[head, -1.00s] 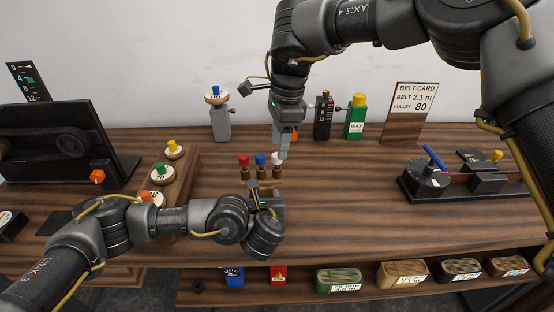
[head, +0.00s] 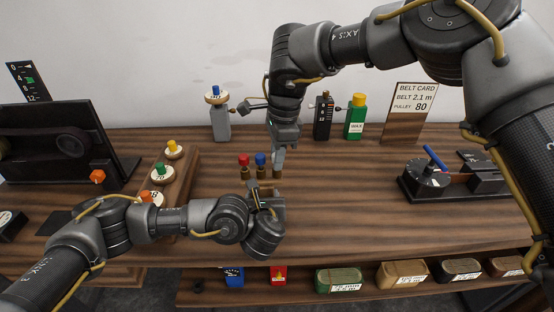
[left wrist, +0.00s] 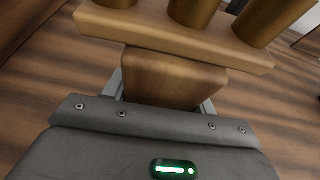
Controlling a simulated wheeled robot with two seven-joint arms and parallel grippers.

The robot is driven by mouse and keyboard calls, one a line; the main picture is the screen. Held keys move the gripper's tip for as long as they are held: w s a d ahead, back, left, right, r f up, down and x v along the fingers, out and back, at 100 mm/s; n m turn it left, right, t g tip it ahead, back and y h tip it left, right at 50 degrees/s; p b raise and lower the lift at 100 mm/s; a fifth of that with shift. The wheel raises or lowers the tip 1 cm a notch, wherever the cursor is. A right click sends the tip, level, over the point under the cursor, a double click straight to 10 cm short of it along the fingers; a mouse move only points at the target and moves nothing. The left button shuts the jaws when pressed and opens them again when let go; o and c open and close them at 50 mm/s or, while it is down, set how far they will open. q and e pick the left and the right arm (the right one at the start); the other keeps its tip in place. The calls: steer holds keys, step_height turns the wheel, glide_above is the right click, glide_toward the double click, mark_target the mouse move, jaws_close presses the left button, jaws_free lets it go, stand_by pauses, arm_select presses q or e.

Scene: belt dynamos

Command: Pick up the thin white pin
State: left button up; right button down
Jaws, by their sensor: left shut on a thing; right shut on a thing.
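A small wooden rack (left wrist: 150,32) holds three brass-bodied pins in a row. In the head view the red-topped pin (head: 244,165) is at left and the blue-topped pin (head: 260,164) in the middle. The white pin (head: 277,173) is at right; its brass lower part shows, and my right gripper hides its white top. My right gripper (head: 278,154) points down and is shut on this pin's top. My left gripper (head: 264,190) is shut on the rack's wooden grip block, which shows between its fingers in the left wrist view (left wrist: 172,78).
Behind stand a grey post (head: 220,122), a black box (head: 323,118) and a green wax bottle (head: 355,117). A belt device (head: 437,183) is at right, a dark machine (head: 65,145) at left.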

arm_select(q)
steer(key=shift+f, duration=0.1)
arm_select(e)
step_height(320, 180, up, 10)
stand_by(0.6)
steer(key=shift+r, duration=2.25)
arm_select(q)
steer(key=o, duration=1.5)
